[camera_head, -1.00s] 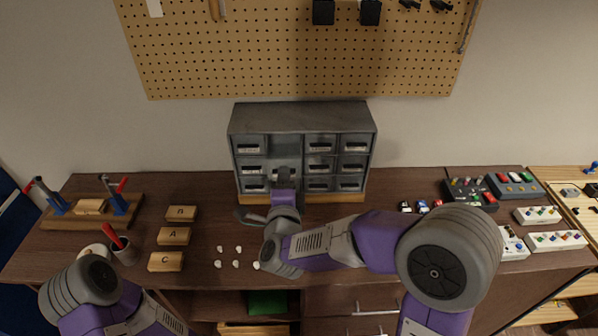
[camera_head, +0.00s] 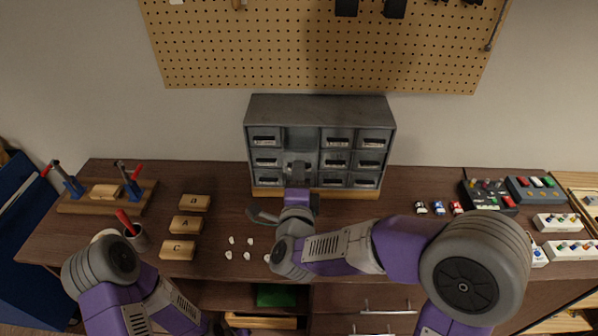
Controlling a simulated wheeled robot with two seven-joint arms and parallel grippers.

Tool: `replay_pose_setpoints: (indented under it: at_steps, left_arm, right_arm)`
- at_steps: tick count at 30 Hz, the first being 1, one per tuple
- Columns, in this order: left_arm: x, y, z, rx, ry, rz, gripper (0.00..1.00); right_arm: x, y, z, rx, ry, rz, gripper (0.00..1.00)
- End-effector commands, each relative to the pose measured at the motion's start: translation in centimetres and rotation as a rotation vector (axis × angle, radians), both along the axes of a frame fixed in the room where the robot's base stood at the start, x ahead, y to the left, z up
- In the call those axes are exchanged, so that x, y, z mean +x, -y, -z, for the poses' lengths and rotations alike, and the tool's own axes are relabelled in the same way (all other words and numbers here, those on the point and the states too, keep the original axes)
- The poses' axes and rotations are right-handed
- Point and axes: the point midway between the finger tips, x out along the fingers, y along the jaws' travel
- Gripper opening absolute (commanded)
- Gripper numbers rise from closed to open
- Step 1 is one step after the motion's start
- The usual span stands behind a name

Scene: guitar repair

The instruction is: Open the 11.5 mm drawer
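A grey drawer cabinet (camera_head: 320,108) stands at the back of the wooden bench, with rows of small labelled drawers. The labels are too small to read, so I cannot tell which one is 11.5 mm. My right gripper (camera_head: 297,170) is at the cabinet front, at the second column from the left. It hides the lower drawers there. The top of that column (camera_head: 300,138) shows a plain face with no visible label. The gripper's fingers are too small and dark to tell whether they are open or touch a handle. My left arm is at lower left; its fingertips are not visible.
Wooden blocks (camera_head: 186,225), a cup (camera_head: 138,238) and small white pieces (camera_head: 248,255) lie left of my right arm. Small toy cars (camera_head: 438,208) and pedals (camera_head: 532,188) are at right. A clamp stand (camera_head: 105,193) is at far left. A pegboard (camera_head: 320,45) hangs behind.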

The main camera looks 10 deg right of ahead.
Motion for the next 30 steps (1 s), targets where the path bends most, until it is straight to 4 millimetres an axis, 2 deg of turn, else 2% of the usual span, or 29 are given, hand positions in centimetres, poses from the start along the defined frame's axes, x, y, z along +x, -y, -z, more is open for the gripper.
replay_pose_setpoints:
  at_steps: [6, 12, 30]
  left_arm:
    - [0.0, 0.0, 0.1, 0.000, 0.000, 0.000, 0.43]
    - [0.0, 0.0, 0.1, 0.000, 0.000, 0.000, 0.43]
    - [0.0, 0.0, 0.1, 0.000, 0.000, 0.000, 0.43]
  right_arm:
    - [-3.8, -0.8, -0.1, -0.001, 0.003, -0.003, 0.29]
    - [-5.9, -1.2, -0.1, 0.001, 0.002, -0.001, 0.29]
    - [-6.2, -1.2, -0.1, 0.000, 0.002, 0.001, 0.29]
